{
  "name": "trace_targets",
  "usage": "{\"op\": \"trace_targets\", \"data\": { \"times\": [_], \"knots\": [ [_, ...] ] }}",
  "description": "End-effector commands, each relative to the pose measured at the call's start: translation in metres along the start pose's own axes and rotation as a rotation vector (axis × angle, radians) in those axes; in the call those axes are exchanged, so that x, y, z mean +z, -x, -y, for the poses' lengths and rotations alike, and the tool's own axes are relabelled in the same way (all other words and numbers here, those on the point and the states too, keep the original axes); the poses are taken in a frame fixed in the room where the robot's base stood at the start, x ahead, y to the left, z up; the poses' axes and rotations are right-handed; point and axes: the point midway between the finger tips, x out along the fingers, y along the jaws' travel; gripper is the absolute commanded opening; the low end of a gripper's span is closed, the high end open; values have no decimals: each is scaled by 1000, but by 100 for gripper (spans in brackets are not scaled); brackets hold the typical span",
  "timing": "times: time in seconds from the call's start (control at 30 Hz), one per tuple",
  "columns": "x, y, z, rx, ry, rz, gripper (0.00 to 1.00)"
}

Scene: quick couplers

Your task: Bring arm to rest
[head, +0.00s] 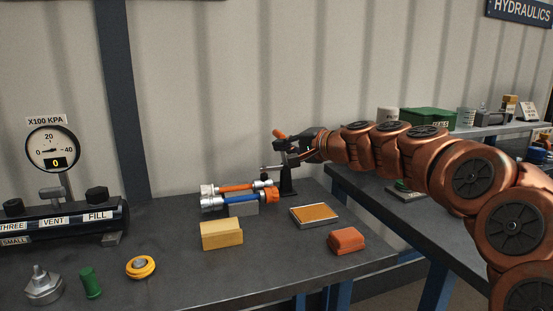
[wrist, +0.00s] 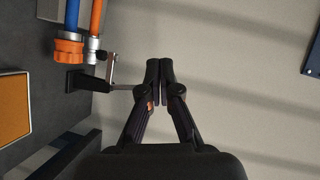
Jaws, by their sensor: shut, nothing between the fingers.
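My gripper (wrist: 159,72) is shut and empty, its two dark fingers pressed together in the wrist view. In the head view my gripper (head: 279,140) is at the end of my copper-coloured arm (head: 400,145), above the back right part of the bench. It is close to a small black stand (head: 287,182) with a metal bracket, which also shows left of the fingers in the wrist view (wrist: 88,80). In the wrist view the fingers are against the pale wall background; whether they touch the bracket's thin rod I cannot tell.
Orange and blue hose couplers (head: 236,194) lie left of the stand. A yellow block (head: 221,236), an orange-topped pad (head: 315,214) and an orange case (head: 347,240) are on the bench (head: 270,268). A manifold with a gauge (head: 53,148) is at left. A second bench (head: 440,222) is at right.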

Motion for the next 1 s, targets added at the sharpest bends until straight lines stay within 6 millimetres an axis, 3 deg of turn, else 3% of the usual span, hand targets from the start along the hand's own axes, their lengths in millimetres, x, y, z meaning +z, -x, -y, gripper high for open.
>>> {"op": "trace_targets", "data": {
  "times": [0.03, 0.17, 0.37, 0.5, 0.67, 1.0],
  "knots": [
    [20, 11, 19, 36, 38, 44, 0],
    [75, 34, 22, 148, 135, 158, 0],
    [145, 86, 6, 349, 266, 320, 0],
    [183, 134, -12, 504, 342, 420, 0],
    [214, 201, -34, 696, 406, 523, 0],
    [256, 369, -73, 1114, 433, 704, 0]
  ]
}}
